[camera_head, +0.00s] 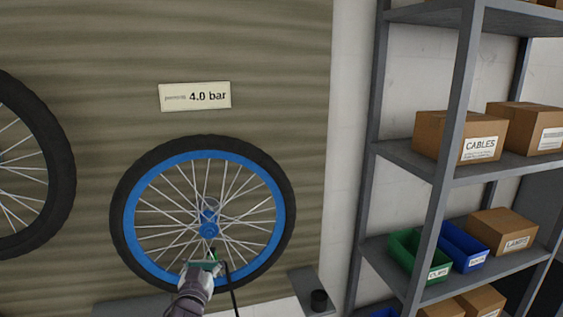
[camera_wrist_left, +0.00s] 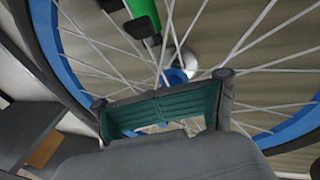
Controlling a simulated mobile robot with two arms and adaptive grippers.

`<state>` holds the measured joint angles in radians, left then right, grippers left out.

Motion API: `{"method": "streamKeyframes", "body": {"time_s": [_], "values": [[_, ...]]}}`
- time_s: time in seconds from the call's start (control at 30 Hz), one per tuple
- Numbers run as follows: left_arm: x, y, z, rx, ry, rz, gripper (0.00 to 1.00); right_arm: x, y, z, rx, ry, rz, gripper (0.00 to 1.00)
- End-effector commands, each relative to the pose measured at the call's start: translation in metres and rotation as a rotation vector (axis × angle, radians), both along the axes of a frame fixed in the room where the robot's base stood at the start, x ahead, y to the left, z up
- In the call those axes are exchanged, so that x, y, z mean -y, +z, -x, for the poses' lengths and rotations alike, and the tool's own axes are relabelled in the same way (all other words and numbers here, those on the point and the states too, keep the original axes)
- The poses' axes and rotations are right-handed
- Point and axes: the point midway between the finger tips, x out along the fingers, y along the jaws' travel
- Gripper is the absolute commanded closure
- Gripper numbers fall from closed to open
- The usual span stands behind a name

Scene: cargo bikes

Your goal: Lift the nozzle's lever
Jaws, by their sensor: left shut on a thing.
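The wheel (camera_head: 277,172) with a blue rim and black tyre is on the corrugated wall, with its hub (camera_head: 208,230) in the middle. The green and black nozzle (camera_head: 213,253) is low on the wheel, below the hub. I cannot make out the lever's position. My right gripper is out of view.
A black hose (camera_head: 232,290) hangs beside my left gripper. A second wheel (camera_head: 62,170) is at the left. A sign reading 4.0 bar (camera_head: 195,96) is above. A grey shelf (camera_head: 405,155) with boxes and bins stands at the right.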

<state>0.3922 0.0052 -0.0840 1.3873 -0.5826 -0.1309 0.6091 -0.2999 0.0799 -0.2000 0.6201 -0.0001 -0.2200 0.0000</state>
Motion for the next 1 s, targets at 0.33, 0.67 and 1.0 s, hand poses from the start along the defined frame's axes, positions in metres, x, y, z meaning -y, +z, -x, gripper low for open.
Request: {"method": "streamKeyframes", "body": {"time_s": [0.33, 0.67, 1.0], "values": [[0.000, 0.000, 0.002, 0.000, 0.000, 0.000, 1.00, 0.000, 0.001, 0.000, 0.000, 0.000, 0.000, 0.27], [0.000, -0.002, 0.032, 0.000, 0.000, 0.001, 1.00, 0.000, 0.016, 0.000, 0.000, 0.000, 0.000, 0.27], [0.000, -0.006, 0.066, -0.001, 0.000, 0.000, 1.00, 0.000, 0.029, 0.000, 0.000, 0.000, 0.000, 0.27]]}}
